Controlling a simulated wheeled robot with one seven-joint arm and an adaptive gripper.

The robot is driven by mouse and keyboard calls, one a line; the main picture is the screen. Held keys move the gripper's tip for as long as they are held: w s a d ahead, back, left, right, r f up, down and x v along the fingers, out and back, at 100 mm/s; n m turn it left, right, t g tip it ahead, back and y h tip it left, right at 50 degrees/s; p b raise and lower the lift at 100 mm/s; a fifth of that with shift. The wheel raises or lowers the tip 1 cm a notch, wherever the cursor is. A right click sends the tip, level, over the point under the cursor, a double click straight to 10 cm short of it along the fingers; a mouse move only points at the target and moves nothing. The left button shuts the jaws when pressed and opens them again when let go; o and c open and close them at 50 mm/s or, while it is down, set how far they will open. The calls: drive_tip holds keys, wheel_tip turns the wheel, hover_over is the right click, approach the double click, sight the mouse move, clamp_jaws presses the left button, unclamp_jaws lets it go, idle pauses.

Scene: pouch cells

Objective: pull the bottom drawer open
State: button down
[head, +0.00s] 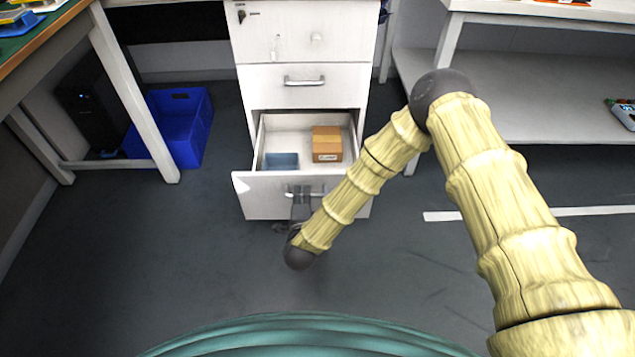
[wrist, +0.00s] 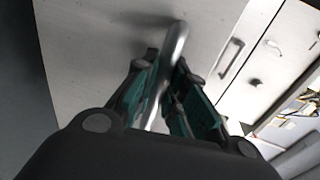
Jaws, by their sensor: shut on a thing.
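The white drawer cabinet (head: 304,88) stands ahead in the head view. Its bottom drawer (head: 249,197) is pulled out, with its inside showing. In it lie a brown cardboard box (head: 327,138) and a blue-grey item (head: 281,161). My gripper (head: 300,191) is at the front of this drawer. In the wrist view, my gripper (wrist: 160,90) has its fingers on both sides of the metal bar handle (wrist: 176,42) and is shut on it. The fingertips are partly hidden by the handle and my arm in the head view.
The middle drawer (head: 270,85) and top drawer (head: 275,40) are shut. A blue crate (head: 180,125) stands on the floor at the left, beside a table leg (head: 130,90). A white bench with a low shelf (head: 520,110) is at the right. The floor before the drawer is clear.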

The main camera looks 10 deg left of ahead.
drive_tip(key=shift+s, duration=0.6)
drive_tip(key=c, duration=1.5)
unclamp_jaws()
drive_tip(key=shift+o, duration=0.2)
drive_tip(key=v, duration=1.2)
drive_tip(key=shift+d+f, duration=0.1)
